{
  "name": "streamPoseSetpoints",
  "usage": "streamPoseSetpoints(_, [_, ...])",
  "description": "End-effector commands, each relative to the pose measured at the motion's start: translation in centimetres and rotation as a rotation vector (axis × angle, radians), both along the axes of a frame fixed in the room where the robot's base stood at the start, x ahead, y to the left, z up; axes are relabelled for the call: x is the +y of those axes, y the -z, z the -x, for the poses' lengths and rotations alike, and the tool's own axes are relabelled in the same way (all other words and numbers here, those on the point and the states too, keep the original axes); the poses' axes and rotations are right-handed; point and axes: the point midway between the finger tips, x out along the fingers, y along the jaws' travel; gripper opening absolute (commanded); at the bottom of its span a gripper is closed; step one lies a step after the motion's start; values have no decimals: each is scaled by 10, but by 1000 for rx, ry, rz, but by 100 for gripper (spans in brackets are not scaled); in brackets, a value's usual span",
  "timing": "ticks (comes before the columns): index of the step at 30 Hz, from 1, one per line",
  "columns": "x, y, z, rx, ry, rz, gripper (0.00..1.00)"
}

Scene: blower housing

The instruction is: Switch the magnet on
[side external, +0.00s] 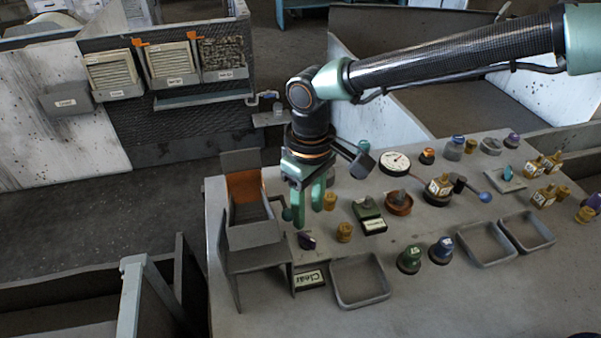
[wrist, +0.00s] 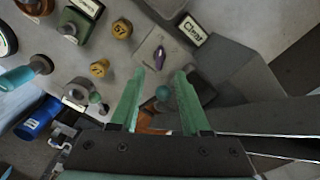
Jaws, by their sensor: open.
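My gripper (side external: 308,213) is open and empty, pointing down above the left part of the bench. In the wrist view its green fingers (wrist: 160,75) stand apart. A small teal ball knob (wrist: 162,92) shows between them; whether it is touched I cannot tell. Just beyond the fingertips is a purple knob (wrist: 159,57) on a grey plate, also in the side view (side external: 306,241). A green box with a dark top part and a white label (side external: 370,217) stands to the right of the gripper. No readable label marks which thing is the magnet.
A grey housing with an orange inside (side external: 247,190) stands left of the gripper. Yellow numbered knobs (side external: 344,232), a sign reading "Clear" (side external: 309,279) and an empty tray (side external: 360,281) are near. A round gauge (side external: 396,162) stands farther back.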

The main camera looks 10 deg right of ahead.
Motion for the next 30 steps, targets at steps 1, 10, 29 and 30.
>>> streamPoseSetpoints(1, [-1,11,0,3,0,2,46])
streamPoseSetpoints(10, [-1,57,0,2,1,1,46])
streamPoseSetpoints(29, [0,69,0,-1,1,-1,0])
streamPoseSetpoints(30, [0,69,0,-1,1,-1,0])
